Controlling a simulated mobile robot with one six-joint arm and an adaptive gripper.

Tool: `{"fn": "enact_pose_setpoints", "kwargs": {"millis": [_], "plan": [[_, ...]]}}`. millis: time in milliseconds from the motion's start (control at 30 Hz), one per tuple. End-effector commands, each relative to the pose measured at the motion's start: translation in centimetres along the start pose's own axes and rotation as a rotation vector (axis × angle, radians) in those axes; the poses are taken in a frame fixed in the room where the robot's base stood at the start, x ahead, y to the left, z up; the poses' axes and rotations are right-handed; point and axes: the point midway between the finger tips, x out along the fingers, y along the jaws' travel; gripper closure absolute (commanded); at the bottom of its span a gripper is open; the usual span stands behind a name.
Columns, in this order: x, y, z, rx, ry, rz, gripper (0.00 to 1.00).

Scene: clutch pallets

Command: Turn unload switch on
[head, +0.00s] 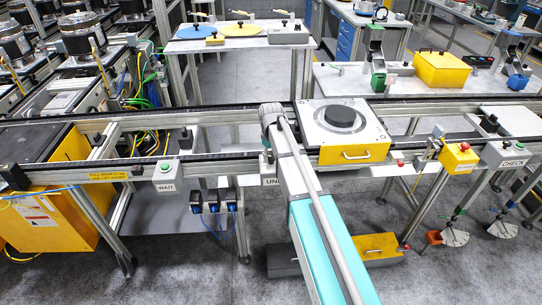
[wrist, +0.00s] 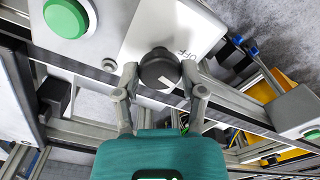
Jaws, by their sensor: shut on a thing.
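The unload switch is a round black knob (wrist: 160,65) on a white plate (wrist: 150,22) in the wrist view. A pale mark shows on the knob, and dark lettering that looks like OFF stands on the plate beside it. My gripper (wrist: 160,82) is shut on the knob, one finger on each side. In the head view my arm covers the gripper and the knob. Only the start of a label (head: 270,182) reading "UN" shows beside the arm on the conveyor's front rail.
A green button (wrist: 66,18) lies close to the knob in the wrist view. In the head view a WAIT button box (head: 165,177) stands left on the rail and a CHECK box (head: 508,153) right. A pallet with a yellow front (head: 354,153) sits on the conveyor behind my arm.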

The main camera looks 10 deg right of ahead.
Motion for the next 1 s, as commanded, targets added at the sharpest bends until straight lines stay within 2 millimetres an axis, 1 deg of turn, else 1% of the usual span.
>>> {"fn": "enact_pose_setpoints", "kwargs": {"millis": [600, 800, 1000], "plan": [[0.03, -0.1, 0.09, 0.562, -0.002, -0.002, 0.94], [0.03, -0.11, 0.11, 0.71, -0.002, -0.002, 0.94], [0.03, -0.11, 0.11, 0.801, -0.003, -0.002, 0.94]]}}
